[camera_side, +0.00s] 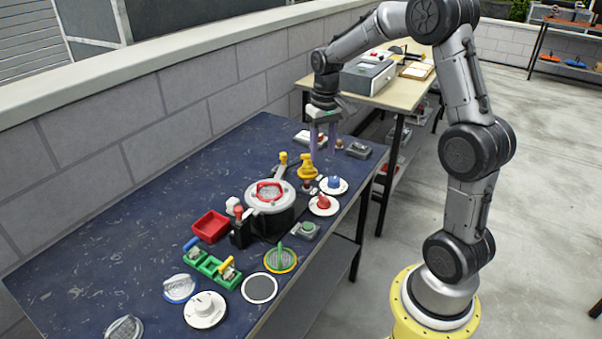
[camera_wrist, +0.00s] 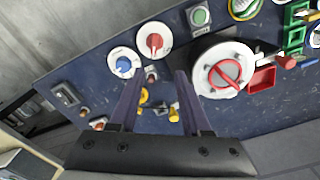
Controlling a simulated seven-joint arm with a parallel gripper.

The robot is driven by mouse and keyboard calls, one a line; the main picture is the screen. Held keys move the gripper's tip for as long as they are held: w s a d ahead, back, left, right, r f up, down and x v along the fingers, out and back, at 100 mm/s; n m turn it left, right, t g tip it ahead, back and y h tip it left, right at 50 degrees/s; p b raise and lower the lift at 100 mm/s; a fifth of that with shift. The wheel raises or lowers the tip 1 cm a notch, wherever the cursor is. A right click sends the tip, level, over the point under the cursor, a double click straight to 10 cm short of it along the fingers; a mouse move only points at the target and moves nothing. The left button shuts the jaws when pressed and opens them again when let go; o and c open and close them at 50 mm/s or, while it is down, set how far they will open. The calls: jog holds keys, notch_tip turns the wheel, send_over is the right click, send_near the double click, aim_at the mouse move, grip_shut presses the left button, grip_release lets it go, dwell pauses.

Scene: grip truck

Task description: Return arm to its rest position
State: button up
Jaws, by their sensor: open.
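My gripper (camera_side: 323,140) hangs pointing down over the far part of the blue table (camera_side: 90,255). In the wrist view its two fingers (camera_wrist: 156,88) are spread apart, with nothing held between them. A yellow valve-like part (camera_side: 307,168) stands just below and to the left of the fingers in the side view. In the wrist view yellow parts (camera_wrist: 145,97) show beyond the gap between the fingers. I cannot tell the exact height of the fingertips above the table.
A pot-like device with a red handle (camera_side: 269,192), a red tray (camera_side: 210,226), a blue knob (camera_side: 334,183) and a red knob (camera_side: 323,203) stand near. A grey box (camera_side: 358,151) sits at the far edge. A second bench (camera_side: 405,90) and a block wall (camera_side: 150,120) bound the area.

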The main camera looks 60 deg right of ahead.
jog(key=s+a+r+n+t, duration=0.2)
jog(key=s+a+r, duration=0.1)
jog(key=a+r, duration=0.35)
jog(key=s+a+r+n+t, duration=0.1)
jog(key=s+a+r+t, duration=0.1)
jog(key=s+a+r, duration=0.35)
jog(key=s+a+f+n+t, duration=0.1)
jog(key=s+a+f+n, duration=0.1)
jog(key=s+a, duration=0.4)
jog(key=s+f, duration=0.1)
jog(key=s, duration=0.3)
jog(key=shift+s+a+f+n, duration=0.2)
jog(key=shift+s+n, duration=0.2)
